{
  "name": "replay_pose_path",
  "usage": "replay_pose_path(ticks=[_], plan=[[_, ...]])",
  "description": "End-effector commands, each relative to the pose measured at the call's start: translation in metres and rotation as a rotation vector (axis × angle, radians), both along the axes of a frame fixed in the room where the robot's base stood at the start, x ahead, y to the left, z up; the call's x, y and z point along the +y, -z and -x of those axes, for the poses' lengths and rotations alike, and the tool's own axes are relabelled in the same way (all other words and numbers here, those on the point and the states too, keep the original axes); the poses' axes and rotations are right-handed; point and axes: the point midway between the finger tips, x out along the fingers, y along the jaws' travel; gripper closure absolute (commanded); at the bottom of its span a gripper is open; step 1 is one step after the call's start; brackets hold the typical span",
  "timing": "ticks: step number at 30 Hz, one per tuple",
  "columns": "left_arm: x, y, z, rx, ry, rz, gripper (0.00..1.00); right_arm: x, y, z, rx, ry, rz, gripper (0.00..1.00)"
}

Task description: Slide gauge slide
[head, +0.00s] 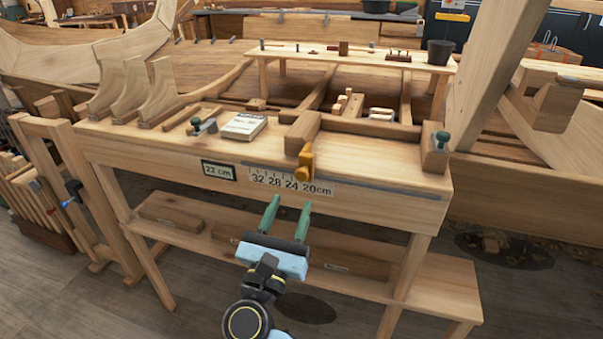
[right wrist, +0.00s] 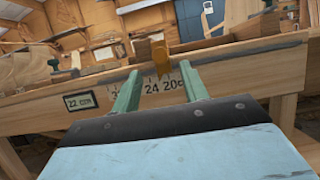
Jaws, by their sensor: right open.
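The gauge slide has a yellow-orange handle (head: 306,162) at the bench's front edge, with a wooden block (head: 301,133) behind it. The handle stands over the scale (head: 290,182), between the 24 and 20 marks. A card reading 22 cm (head: 219,171) is on the bench front, left of the scale. My right gripper (head: 288,204) is open and empty, with green fingers pointing at the bench front just below the handle. In the right wrist view the handle (right wrist: 160,58) shows beyond and between the fingertips, apart from them. My left gripper is not in view.
A dark rail (head: 390,190) runs along the bench front. A wooden end stop with a green knob (head: 436,148) stands at the right end. A book-like block (head: 244,126) and wooden pieces lie on the bench top. Planks (head: 345,260) lie on the lower shelf.

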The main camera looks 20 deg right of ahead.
Motion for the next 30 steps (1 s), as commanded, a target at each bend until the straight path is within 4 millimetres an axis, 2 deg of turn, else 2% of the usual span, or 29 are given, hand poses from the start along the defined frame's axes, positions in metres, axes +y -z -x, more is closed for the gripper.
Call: replay_pose_path(ticks=[6, 12, 17, 25, 30], plan=[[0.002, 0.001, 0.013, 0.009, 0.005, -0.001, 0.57, -0.025, -0.019, -0.037, 0.0, 0.001, 0.005, 0.56], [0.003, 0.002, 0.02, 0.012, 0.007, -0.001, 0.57, -0.039, -0.029, -0.058, 0.001, 0.0, 0.006, 0.56], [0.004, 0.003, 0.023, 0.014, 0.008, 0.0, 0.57, -0.044, -0.032, -0.065, 0.001, 0.001, 0.004, 0.56], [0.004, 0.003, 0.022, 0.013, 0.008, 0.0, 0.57, -0.045, -0.032, -0.066, 0.003, 0.0, 0.004, 0.56], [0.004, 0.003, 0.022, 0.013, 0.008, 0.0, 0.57, -0.044, -0.032, -0.066, 0.003, 0.0, 0.004, 0.77]])
